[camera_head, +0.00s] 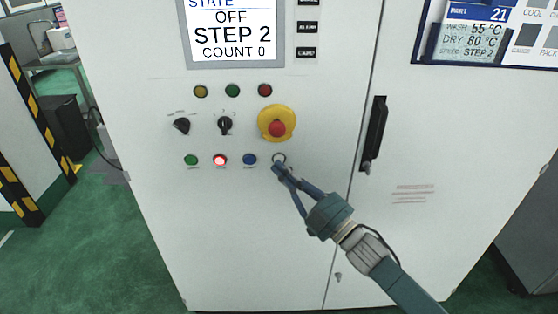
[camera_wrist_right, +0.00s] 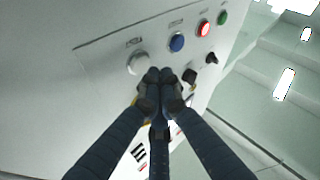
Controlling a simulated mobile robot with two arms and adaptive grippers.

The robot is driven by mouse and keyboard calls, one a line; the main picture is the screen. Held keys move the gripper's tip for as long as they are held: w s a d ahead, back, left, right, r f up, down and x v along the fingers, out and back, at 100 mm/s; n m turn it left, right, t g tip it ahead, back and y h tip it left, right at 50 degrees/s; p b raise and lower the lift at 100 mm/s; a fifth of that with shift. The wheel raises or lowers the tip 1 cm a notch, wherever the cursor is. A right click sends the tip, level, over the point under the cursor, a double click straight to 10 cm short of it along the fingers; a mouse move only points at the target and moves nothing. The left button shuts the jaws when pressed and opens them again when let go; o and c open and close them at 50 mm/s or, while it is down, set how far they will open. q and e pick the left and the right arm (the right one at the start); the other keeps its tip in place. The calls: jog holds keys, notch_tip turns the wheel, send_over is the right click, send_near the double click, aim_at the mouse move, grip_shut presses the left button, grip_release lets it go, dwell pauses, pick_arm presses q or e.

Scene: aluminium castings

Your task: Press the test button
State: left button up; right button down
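A white round button (camera_head: 279,158) sits at the right end of the lower button row on the white cabinet front. It also shows in the right wrist view (camera_wrist_right: 138,63), just up and left of the fingertips. Its label is too small to read. My right gripper (camera_head: 280,170) is shut and empty, with its fingertips at the lower edge of the white button in the head view; the wrist view shows the fingertips (camera_wrist_right: 160,76) together. I cannot tell whether they touch the panel. My left gripper is not in view.
Beside the white button are a blue button (camera_head: 250,159), a lit red button (camera_head: 220,160) and a green button (camera_head: 191,160). A red emergency stop (camera_head: 277,128) on a yellow base sits just above. The display (camera_head: 233,35) reads OFF, STEP 2, COUNT 0. A black door handle (camera_head: 374,135) is right.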

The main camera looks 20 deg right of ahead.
dwell(0.7)
jog(key=shift+w+d, duration=0.1)
jog(key=shift+w, duration=0.3)
jog(key=shift+w+d, duration=0.15)
jog(key=shift+w, duration=0.2)
dwell(0.7)
jog(key=shift+r, duration=0.1)
jog(key=shift+s+a, duration=0.25)
jog(key=shift+s, duration=0.55)
jog(key=shift+p, duration=0.35)
jog(key=s+p, duration=0.1)
jog(key=s, duration=0.1)
jog(key=s+a, duration=0.1)
jog(key=s, duration=0.1)
jog(key=shift+s+a+p, duration=0.2)
jog(key=shift+s+p, duration=0.15)
jog(key=shift+p, duration=0.05)
